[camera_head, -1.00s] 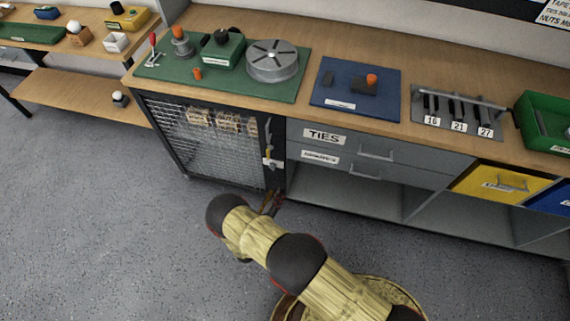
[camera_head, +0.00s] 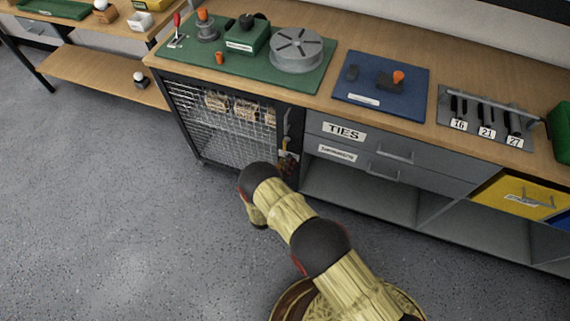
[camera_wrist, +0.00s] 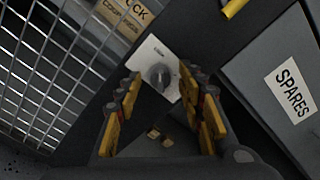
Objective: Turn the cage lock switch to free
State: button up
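The cage lock switch is a dark round knob (camera_wrist: 157,77) on a pale plate with small lettering, seen in the wrist view. The plate sits on the dark post beside the cage's mesh door (camera_head: 222,128). My gripper (camera_wrist: 160,80) is open, with one yellow-padded finger on each side of the knob in that picture. Whether the fingers touch the knob cannot be told. In the head view my gripper (camera_head: 287,164) is small and dark at the cage's right post and covers the switch area. The knob's setting is too blurred to read.
A yellow handle (camera_wrist: 235,7) is above the switch. A drawer marked SPARES (camera_wrist: 289,88) lies to the right. Labelled wooden boxes (camera_head: 246,110) are behind the mesh. The worktop (camera_head: 320,88) overhangs the cage, and the floor in front is open.

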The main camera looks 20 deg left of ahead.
jog(key=shift+c, duration=1.4)
grip_shut()
